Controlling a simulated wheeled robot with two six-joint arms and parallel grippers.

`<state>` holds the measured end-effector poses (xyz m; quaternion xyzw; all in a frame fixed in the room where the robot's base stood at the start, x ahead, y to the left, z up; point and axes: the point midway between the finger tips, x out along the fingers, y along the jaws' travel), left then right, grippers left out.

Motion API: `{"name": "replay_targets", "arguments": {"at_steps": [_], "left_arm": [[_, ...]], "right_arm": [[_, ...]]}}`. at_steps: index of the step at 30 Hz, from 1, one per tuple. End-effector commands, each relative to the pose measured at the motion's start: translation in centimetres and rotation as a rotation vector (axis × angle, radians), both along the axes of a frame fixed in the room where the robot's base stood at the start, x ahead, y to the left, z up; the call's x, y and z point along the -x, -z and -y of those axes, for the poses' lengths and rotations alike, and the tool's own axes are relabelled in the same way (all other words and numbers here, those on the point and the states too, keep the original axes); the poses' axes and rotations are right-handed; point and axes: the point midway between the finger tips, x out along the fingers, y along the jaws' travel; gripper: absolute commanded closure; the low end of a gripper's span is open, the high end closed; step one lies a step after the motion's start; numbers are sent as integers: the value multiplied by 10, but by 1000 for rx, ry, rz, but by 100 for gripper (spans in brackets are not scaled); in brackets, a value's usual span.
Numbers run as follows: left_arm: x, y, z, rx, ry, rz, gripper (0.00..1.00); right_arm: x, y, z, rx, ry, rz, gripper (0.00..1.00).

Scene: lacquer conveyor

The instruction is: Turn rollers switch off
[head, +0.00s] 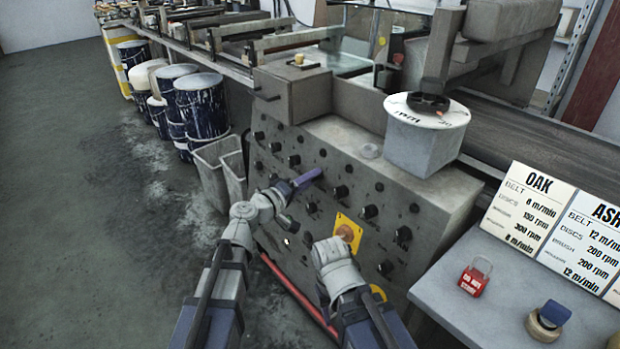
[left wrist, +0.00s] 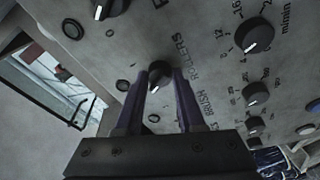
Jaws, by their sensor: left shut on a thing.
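The rollers switch (left wrist: 160,74) is a small black knob with a white pointer mark, on the grey control panel (head: 330,160). The word ROLLERS is printed beside it in the left wrist view. My left gripper (left wrist: 160,92) has its two purple fingers on either side of the knob, shut on it. In the head view my left gripper (head: 310,178) reaches the panel's front face and hides the knob. My right arm stands in front of the panel's lower part, and its gripper fingers do not show.
Several other black knobs surround the switch, including a speed dial (left wrist: 254,35). An orange knob on a yellow plate (head: 347,232) sits lower right on the panel. A grey table (head: 500,310) at right holds a red padlock tag (head: 475,277) and cards. Bins (head: 212,170) stand left.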

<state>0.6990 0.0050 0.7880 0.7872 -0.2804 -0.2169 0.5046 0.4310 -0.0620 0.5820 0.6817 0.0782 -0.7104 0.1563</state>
Motion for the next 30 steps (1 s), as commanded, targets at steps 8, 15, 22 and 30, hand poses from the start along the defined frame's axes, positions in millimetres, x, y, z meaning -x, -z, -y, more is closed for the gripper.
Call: {"name": "replay_targets", "arguments": {"at_steps": [8, 15, 22, 30], "left_arm": [[0, 0, 0, 26, -8, -28, 100], [0, 0, 0, 28, -8, -30, 100], [0, 0, 0, 28, -8, -30, 50], [0, 0, 0, 25, -8, -29, 32]], "right_arm": [[0, -1, 0, 0, 0, 0, 50], [0, -1, 0, 0, 0, 0, 50], [0, -1, 0, 0, 0, 0, 50], [0, -1, 0, 0, 0, 0, 50]]}}
